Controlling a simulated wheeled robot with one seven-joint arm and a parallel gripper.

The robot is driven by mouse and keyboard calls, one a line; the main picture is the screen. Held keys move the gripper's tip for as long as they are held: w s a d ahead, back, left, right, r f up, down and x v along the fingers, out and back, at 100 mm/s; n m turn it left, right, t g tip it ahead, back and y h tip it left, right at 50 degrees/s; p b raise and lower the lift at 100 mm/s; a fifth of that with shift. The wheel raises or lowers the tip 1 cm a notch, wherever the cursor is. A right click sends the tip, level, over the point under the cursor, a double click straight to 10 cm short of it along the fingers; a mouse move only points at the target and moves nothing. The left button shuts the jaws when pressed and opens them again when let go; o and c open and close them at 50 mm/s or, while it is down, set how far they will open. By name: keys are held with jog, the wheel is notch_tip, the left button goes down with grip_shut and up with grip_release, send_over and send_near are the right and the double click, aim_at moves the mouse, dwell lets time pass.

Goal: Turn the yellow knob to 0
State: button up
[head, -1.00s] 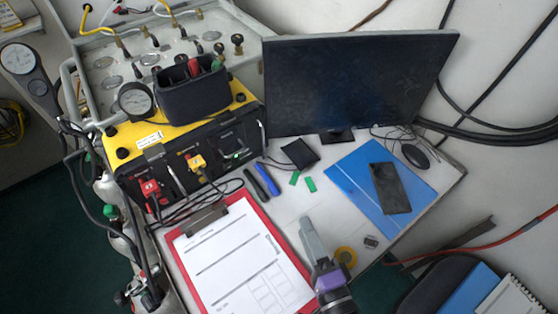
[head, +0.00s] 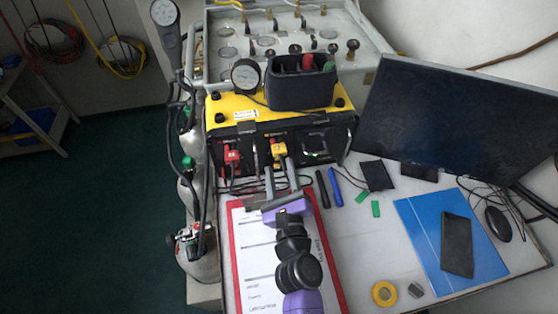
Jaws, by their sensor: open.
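The yellow knob (head: 280,150) is on the black front face of the yellow-topped panel box (head: 226,106), right of the red knob (head: 232,156). The position it points to is too small to read. My gripper (head: 278,166) is over the top of the clipboard, pointing at the box. Its two grey fingers are spread, with nothing seen between them. In the picture, their tips lie just below the yellow knob, one toward each side. I cannot tell whether they touch it.
A red clipboard (head: 237,290) lies under my arm. Black and blue pens (head: 336,187), a blue folder (head: 415,230) with a phone (head: 457,245), and a monitor (head: 425,115) are to the right. Hoses and a gauge (head: 164,12) stand left of the box.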

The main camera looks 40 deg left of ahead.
jog(key=shift+x, duration=1.35)
grip_shut()
